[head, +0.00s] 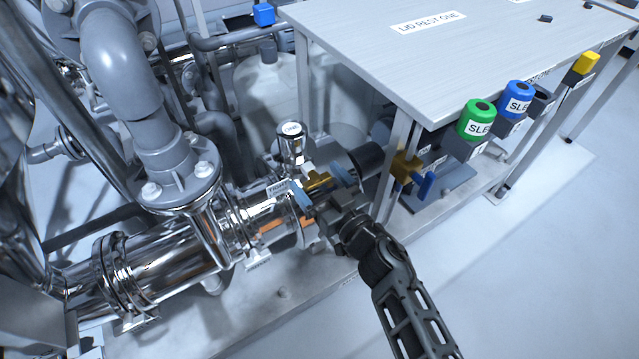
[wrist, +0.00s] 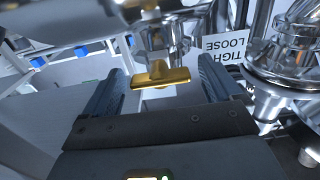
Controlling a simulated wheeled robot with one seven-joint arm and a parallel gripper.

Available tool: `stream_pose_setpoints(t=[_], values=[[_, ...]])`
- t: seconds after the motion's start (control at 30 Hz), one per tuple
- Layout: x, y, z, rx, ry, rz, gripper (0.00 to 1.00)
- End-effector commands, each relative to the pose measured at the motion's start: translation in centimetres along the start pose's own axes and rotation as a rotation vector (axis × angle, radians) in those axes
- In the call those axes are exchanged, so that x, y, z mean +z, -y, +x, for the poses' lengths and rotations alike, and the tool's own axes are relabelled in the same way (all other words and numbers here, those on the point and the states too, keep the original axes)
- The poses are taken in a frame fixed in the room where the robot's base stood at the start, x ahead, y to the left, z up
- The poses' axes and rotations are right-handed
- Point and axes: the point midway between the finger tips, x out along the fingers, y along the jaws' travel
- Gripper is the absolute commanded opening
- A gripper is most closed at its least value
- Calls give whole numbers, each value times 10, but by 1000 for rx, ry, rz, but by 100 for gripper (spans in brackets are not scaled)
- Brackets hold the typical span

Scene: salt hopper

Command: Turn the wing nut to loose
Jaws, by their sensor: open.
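The brass wing nut (head: 318,181) sits on the clamp of the shiny horizontal pipe in the head view. In the wrist view its flat yellow bar (wrist: 161,77) lies between my fingers, with space on both sides. My gripper (head: 324,190) is open around the wing nut, its blue-grey fingertips either side of it. My gripper also shows in the wrist view (wrist: 160,90). A white label (wrist: 228,46) reading TIGHT and LOOSE is right of the nut in the wrist view; part of it shows in the head view (head: 279,187).
A grey table (head: 400,50) marked LID REST ONE stands just behind and right. A brass valve with a blue handle (head: 426,186) is right of the gripper. Polished pipework (head: 165,260) crowds the left.

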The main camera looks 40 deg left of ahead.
Motion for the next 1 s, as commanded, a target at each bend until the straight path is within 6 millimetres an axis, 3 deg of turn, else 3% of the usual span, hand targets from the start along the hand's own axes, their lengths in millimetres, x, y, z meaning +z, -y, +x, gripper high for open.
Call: stream_pose_setpoints(t=[0.2,0.77,1.0], values=[[0,0,0,0,0,0,91],[0,0,0,0,0,0,37],[0,0,0,0,0,-16,36]])
